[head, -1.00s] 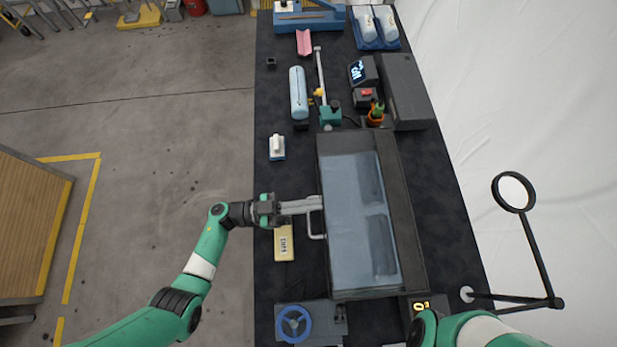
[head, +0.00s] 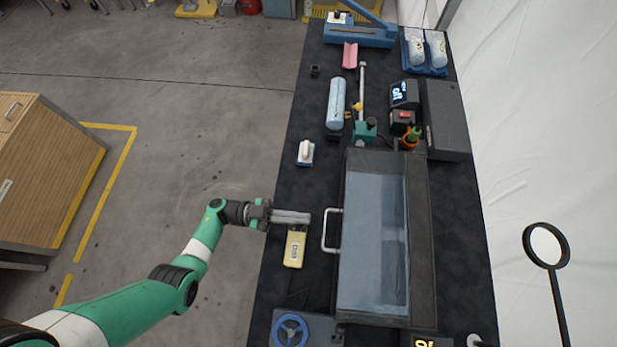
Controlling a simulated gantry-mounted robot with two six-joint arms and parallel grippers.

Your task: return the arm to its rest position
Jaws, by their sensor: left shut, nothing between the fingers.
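My left arm comes in from the lower left over the floor. Its gripper (head: 306,218) is shut and empty, with its fingers over the table's left part. The fingertips are a little left of the silver handle (head: 327,231) of a long box with a clear lid (head: 373,240), and they look apart from it. The lid is down. A yellow block with a label (head: 294,250) lies just below the gripper in the picture. My right gripper is not in view.
The dark table (head: 318,105) also holds a blue handwheel unit (head: 290,330), a white-and-blue block (head: 305,153), a light blue cylinder (head: 336,103) and a small screen (head: 404,93). A round magnifier (head: 546,245) stands at the right. Open floor (head: 200,120) lies left of the table.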

